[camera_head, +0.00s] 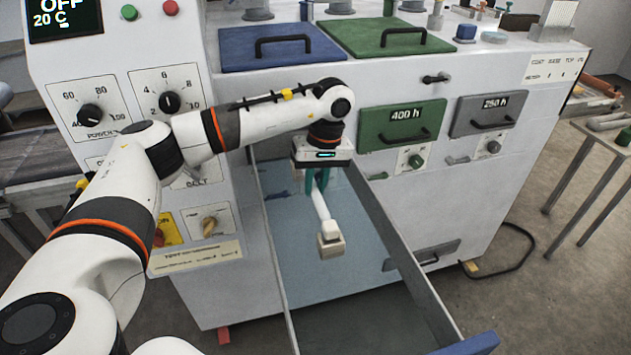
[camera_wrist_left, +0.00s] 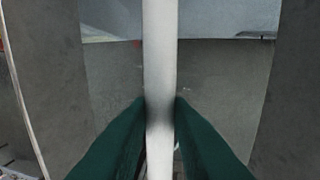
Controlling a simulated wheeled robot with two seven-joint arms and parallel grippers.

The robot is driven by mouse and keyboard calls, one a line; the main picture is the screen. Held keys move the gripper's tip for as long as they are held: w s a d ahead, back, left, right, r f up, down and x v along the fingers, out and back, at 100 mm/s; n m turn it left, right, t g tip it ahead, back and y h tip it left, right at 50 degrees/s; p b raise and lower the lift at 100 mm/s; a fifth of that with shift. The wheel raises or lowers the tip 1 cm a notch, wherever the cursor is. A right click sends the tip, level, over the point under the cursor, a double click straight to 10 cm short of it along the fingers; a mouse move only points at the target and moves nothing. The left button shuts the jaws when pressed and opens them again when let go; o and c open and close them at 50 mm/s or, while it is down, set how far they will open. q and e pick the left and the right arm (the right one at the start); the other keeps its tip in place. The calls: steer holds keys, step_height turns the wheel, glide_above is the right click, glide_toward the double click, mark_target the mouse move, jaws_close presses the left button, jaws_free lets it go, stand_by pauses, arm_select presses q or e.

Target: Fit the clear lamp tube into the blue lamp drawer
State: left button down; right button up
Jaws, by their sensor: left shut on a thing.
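The lamp tube (camera_head: 320,206) looks whitish, with a blocky beige end (camera_head: 331,246) towards the camera. My left gripper (camera_head: 317,184) reaches down from above and is shut on the tube. In the left wrist view the tube (camera_wrist_left: 160,60) runs upright through the picture, between the two teal fingers (camera_wrist_left: 160,118). My right gripper is out of view.
Behind the drawer stands the machine (camera_head: 230,110), with a blue lid (camera_head: 275,52), a green lid (camera_head: 385,40), a green 400 h drawer (camera_head: 400,125) and a grey 250 h drawer (camera_head: 488,115). A side table (camera_head: 600,135) is at the right. The drawer's middle looks clear.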

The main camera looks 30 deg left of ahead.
arm_select(q)
steer(key=shift+f+b, duration=0.9)
steer(key=shift+f, duration=0.45)
steer(key=c, duration=1.2)
jaws_free()
steer(key=shift+r, duration=0.1)
step_height(320, 180, up, 12)
steer(key=w+d, duration=0.1)
steer(key=shift+w+b, duration=0.25)
steer(key=shift+b, duration=0.2)
steer(key=shift+d, duration=0.1)
